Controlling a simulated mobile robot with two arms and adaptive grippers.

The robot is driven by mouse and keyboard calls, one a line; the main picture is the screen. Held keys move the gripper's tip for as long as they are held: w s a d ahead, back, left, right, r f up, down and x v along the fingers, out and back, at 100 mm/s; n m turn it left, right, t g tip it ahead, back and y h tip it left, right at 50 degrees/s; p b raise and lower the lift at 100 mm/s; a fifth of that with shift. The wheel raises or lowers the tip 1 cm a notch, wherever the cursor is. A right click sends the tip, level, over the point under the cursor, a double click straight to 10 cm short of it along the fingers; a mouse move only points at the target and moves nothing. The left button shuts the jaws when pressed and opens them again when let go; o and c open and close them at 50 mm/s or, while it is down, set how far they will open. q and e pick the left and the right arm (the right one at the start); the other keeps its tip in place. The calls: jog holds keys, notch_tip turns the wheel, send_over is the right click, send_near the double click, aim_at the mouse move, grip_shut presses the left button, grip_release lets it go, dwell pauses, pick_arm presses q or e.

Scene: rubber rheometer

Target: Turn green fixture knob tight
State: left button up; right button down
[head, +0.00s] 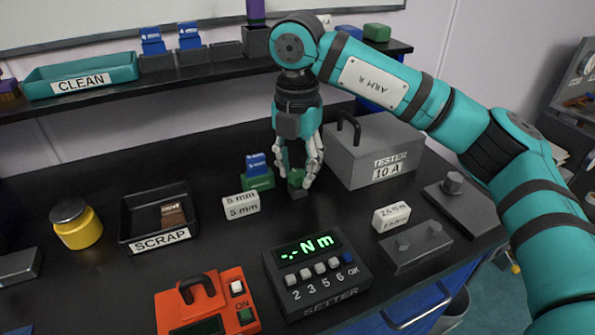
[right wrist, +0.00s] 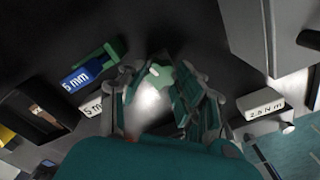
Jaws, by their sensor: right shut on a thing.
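The green knob (head: 297,178) stands on a small dark base on the black bench, just right of the green fixture (head: 258,183) with a blue piece in it. My right gripper (head: 300,180) points straight down from above, with its fingers closed around the knob. In the right wrist view, part of the green knob (right wrist: 163,76) shows between the fingers (right wrist: 160,95); the rest is hidden by them. The blue piece marked 5 mm (right wrist: 82,76) shows to the left there. My left gripper is not in view.
A white 5 mm block (head: 241,206) lies in front of the fixture. The grey tester (head: 372,150) stands close to the right of my gripper. The setter (head: 318,272), scrap tray (head: 128,232) and orange device (head: 205,305) are nearer the front. A shelf (head: 110,97) runs behind.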

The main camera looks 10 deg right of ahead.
jog(key=m, duration=0.3)
jog(key=shift+b, duration=0.3)
jog(key=shift+m, duration=0.9)
jog(key=shift+m+b, duration=0.35)
jog(key=shift+m, duration=0.65)
jog(key=m, duration=0.2)
jog(key=shift+m, duration=0.3)
jog(key=c, duration=1.1)
grip_release()
